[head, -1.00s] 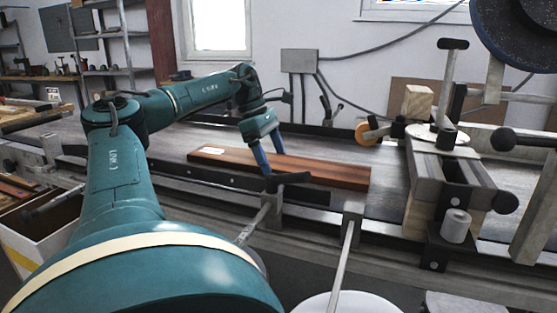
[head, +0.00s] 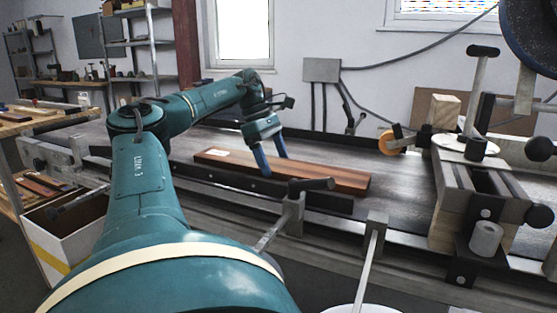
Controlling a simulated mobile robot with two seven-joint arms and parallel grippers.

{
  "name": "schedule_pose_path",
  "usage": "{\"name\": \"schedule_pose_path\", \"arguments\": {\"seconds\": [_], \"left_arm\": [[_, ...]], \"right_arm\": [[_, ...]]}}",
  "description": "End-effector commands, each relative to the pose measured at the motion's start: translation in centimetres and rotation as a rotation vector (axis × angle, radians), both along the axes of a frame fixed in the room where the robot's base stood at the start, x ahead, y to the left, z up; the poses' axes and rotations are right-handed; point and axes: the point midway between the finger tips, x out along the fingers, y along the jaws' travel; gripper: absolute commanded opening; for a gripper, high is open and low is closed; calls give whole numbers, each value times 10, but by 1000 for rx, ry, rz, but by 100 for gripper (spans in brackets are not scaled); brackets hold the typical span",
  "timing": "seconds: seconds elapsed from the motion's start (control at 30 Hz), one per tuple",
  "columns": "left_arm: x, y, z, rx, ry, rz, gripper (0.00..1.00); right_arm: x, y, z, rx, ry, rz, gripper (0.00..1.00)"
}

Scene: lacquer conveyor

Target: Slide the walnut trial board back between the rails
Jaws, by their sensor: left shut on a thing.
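The walnut trial board (head: 325,176) is a long reddish-brown plank with a small white label near its left end. It lies flat on the grey conveyor, behind the black near rail (head: 233,185) and in front of the dark far rail (head: 310,142). Its right end reaches slightly past the right end of the near rail. My left gripper (head: 270,166) points down and is shut on the board around its middle. My right gripper is out of view.
A white bin (head: 62,235) stands at lower left. Bare belt shows right of the board.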

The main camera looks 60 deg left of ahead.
Motion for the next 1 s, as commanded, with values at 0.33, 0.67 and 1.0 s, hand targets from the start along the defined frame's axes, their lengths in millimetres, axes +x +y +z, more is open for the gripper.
{"name": "schedule_pose_path", "arguments": {"seconds": [0.33, 0.67, 1.0], "left_arm": [[-1, 1, 1, 1, -1, 1, 88], [-1, 1, -1, -1, 2, 0, 100], [-10, 13, 42, 0, 1, 4, 100]], "right_arm": [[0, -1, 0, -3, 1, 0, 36], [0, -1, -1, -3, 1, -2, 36], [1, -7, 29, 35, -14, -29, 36]]}}
